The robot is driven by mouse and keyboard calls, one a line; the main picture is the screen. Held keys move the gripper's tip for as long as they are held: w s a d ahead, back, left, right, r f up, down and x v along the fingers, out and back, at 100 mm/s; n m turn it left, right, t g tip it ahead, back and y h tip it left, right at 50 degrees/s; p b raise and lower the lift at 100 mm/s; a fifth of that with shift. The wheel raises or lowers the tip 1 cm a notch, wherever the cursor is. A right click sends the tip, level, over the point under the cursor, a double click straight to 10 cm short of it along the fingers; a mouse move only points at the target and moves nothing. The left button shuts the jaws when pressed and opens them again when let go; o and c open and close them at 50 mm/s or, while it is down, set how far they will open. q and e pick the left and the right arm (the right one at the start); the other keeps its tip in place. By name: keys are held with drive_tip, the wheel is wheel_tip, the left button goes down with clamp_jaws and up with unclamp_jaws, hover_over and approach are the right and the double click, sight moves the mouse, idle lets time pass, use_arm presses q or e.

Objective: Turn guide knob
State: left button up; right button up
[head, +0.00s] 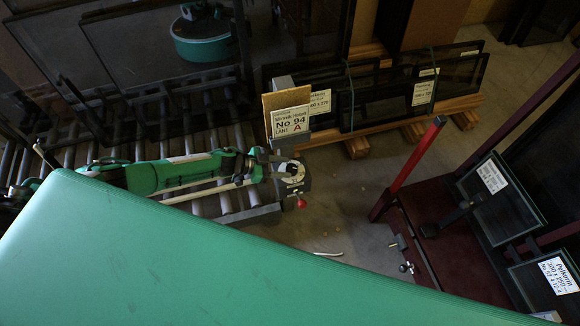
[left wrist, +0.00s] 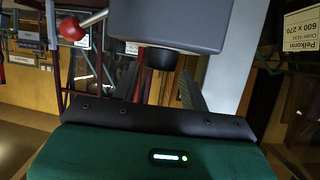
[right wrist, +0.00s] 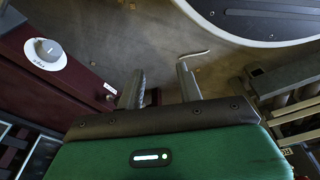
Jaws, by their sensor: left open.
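A grey guide block (head: 292,187) with a pale round dial on top and a red ball-ended lever (head: 301,203) stands at the end of the roller conveyor. My left gripper (head: 283,158) reaches it from the left, close to its upper side. In the left wrist view a dark round knob (left wrist: 160,58) sticks out below the grey housing (left wrist: 175,22), between my open fingers; I cannot tell contact. The red ball (left wrist: 71,28) is at upper left there. My right gripper (right wrist: 160,82) is open and empty over the floor. The head view does not show it.
A sign board (head: 290,122) reading "No 94 A" stands just behind the guide. Framed panes (head: 375,98) rest on wooden skids at the back. A maroon cart (head: 455,240) is at right; the right wrist view shows a round grey knob (right wrist: 46,52) on a maroon surface.

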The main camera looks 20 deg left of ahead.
use_arm(q)
drive_tip(key=v, duration=1)
